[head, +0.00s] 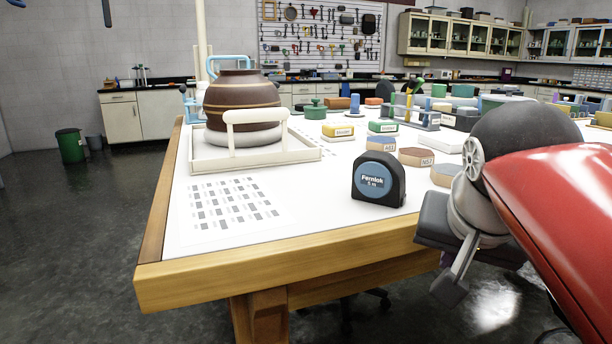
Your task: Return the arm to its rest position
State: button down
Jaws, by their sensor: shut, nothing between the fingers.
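My arm, with its red link and dark round joint, enters from the right edge in the head view. My gripper (447,262) hangs at the table's front right edge, beside and below the tabletop. It is shut and holds nothing. The dark tape measure labelled Fernlok (378,180) stands upright on the table to the left of my gripper, apart from it. A brown banded pot (240,102) sits in a cream tray frame (205,166) at the table's left. Part of the table behind my arm is hidden.
The white-topped wooden table (330,232) carries a printed sheet (232,205) at the front left. Several labelled blocks and discs, such as a tan disc (416,156), stand close behind the tape measure. Open floor (80,240) lies left of the table, with a green bin (70,145) farther back.

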jog(key=s+a+f+n+y, duration=0.1)
jog(key=s+f+n, duration=0.1)
jog(key=f, duration=0.7)
jog(key=s+a+f+n+g+y, duration=0.1)
jog(key=s+a+f+n, duration=0.1)
jog(key=f, duration=0.8)
jog(key=s+n, duration=0.1)
jog(key=s, duration=0.1)
jog(key=shift+s+a+f, duration=0.15)
jog(key=shift+s+f, duration=0.1)
jog(key=shift+s, duration=0.05)
